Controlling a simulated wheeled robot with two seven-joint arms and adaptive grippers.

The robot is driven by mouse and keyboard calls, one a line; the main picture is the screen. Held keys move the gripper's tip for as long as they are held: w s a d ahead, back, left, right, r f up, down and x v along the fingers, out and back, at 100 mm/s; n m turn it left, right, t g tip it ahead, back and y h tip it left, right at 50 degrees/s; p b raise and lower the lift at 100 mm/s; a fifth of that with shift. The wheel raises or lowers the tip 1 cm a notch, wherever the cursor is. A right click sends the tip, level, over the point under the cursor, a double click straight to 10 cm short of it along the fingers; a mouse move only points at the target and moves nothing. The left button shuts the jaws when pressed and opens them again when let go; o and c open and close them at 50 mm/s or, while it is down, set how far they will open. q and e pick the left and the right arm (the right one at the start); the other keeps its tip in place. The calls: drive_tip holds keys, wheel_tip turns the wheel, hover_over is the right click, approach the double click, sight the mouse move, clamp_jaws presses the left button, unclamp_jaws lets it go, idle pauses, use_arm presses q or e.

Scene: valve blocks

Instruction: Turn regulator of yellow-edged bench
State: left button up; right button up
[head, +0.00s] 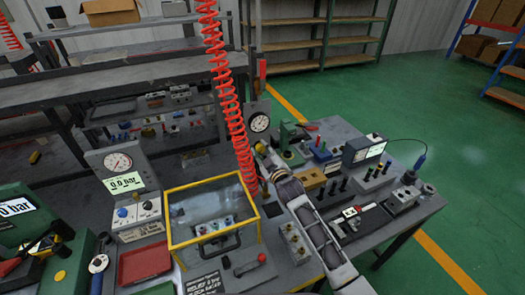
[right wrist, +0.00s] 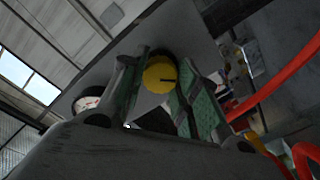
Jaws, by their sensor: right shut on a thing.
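A grey upright panel with a round white gauge (head: 259,122) stands behind the yellow-edged clear guard (head: 168,222) on the bench. In the right wrist view the regulator's round yellow knob (right wrist: 160,75) sits on the panel (right wrist: 198,48). It bears a dark mark pointing right. My right gripper (head: 262,150) reaches up to the panel just below the gauge. Its green-padded fingers (right wrist: 158,85) lie on both sides of the knob and are shut on it. In the head view the gripper largely hides the knob.
A red coiled hose (head: 232,95) hangs right beside my right gripper. A second gauge panel reading 0.0 bar (head: 123,182) stands left of the guard. A green vise (head: 290,140), a display box (head: 365,150) and small blocks crowd the right side. Green floor lies open beyond.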

drive_tip(key=shift+f, duration=0.1)
drive_tip(key=o, duration=1)
drive_tip(key=shift+o, duration=0.2)
drive_tip(key=shift+s+d, duration=0.1)
drive_tip(key=shift+s, duration=0.05)
drive_tip(key=v, duration=1.1)
drive_tip(key=shift+s, duration=0.3)
drive_tip(key=shift+d, duration=0.15)
